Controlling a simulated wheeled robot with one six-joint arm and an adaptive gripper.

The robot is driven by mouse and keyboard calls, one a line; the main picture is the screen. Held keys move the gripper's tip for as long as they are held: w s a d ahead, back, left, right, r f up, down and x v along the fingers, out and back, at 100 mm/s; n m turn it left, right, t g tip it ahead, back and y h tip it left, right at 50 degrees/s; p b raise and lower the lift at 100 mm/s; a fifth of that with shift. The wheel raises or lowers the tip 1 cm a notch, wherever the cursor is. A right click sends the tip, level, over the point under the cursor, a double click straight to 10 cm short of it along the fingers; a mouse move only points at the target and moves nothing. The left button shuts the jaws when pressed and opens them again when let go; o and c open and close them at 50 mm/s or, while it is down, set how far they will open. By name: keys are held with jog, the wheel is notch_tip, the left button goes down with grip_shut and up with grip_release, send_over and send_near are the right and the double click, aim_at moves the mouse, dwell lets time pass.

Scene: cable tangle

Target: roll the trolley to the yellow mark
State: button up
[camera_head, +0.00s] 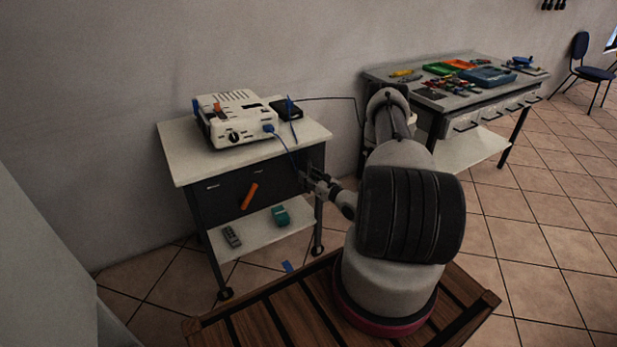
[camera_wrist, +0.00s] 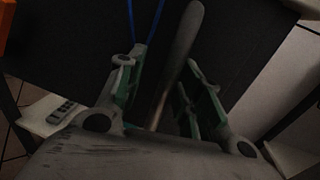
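My gripper (camera_head: 311,180) is at the trolley's front right corner. In the wrist view my gripper (camera_wrist: 158,75) has its green-padded fingers apart, with a grey rod (camera_wrist: 184,45) showing between them. I cannot tell whether the fingers touch the rod. No yellow mark shows in either view.
A white device (camera_head: 236,118) and a dark box (camera_head: 286,109) sit on the trolley. A blue-plugged cable hangs near my gripper; another runs right toward a workbench (camera_head: 465,105) with tools. A blue mark (camera_head: 287,266) is on the floor. The tiled floor at right is clear.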

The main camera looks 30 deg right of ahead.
jog(key=s+d, duration=0.2)
jog(key=s, duration=0.9)
jog(key=shift+s+d, duration=0.15)
jog(key=shift+s, duration=0.25)
jog(key=s+a+n+g+y, duration=0.35)
jog(key=s+a+y, duration=0.3)
jog(key=a, duration=0.25)
jog(key=s+a+r+n+g+y, duration=0.4)
jog(key=s+r+n+g, duration=0.4)
jog(key=s+r+g, duration=0.1)
jog(key=s+d+r+n+g+h, duration=0.2)
jog(key=s+r+n+g+h, duration=0.25)
jog(key=r+n, duration=0.5)
jog(key=s+d+r+n+g+h, duration=0.25)
jog(key=s+r+n+h, duration=0.3)
jog(key=r, duration=0.75)
jog(key=a+r+n+t+h, duration=0.2)
jog(key=a+r+n+t, duration=0.1)
jog(key=r, duration=0.4)
jog(key=a+r+n+t+h, duration=0.2)
jog(key=a+r+n+t, duration=0.1)
jog(key=r, duration=0.5)
jog(key=shift+s+r+n, duration=0.15)
jog(key=shift+s+n, duration=0.25)
jog(key=shift+n, duration=0.25)
